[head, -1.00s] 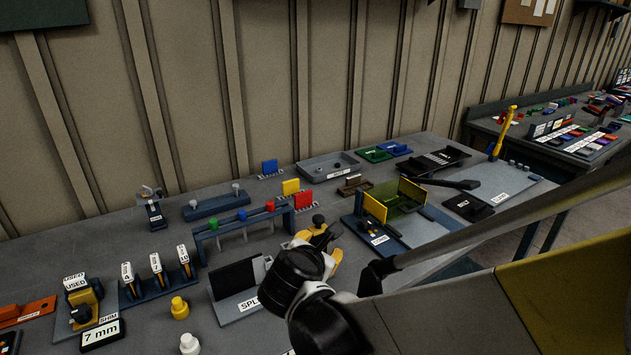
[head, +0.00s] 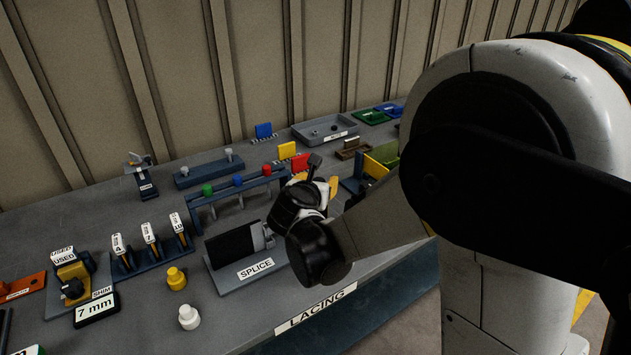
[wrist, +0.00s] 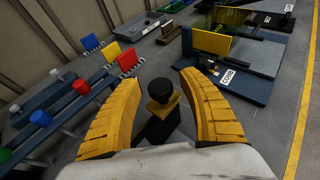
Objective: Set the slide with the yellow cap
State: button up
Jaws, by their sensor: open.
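My gripper (wrist: 160,105) is open, its two yellow curved fingers standing either side of a black round knob (wrist: 160,91) on a yellowish block (wrist: 163,110). The fingers look apart from the knob. In the head view my gripper (head: 318,182) is partly hidden by my own wrist, at the right end of a blue rail. The rail carries a green cap (head: 207,190), a blue cap (head: 238,181) and a red cap (head: 279,168). I cannot tell whether the yellowish block is the slide's yellow cap. A yellow knob-shaped piece (head: 176,279) stands near the bench front.
The SPLICE plate (head: 258,268) with a black panel lies left of my gripper. Blue, yellow and red tabbed cards (wrist: 130,62) stand behind. The COMB fixture (wrist: 229,73) with yellow plates is to the right. A white piece (head: 189,317) stands at the front.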

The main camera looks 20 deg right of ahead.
grip_shut()
jog(key=a, duration=0.2)
jog(key=s+a, duration=0.1)
jog(key=a, duration=0.2)
jog(key=shift+s+a, duration=0.3)
jog(key=shift+s, duration=0.05)
grip_release()
jog(key=shift+a, duration=0.1)
jog(key=shift+s, duration=0.1)
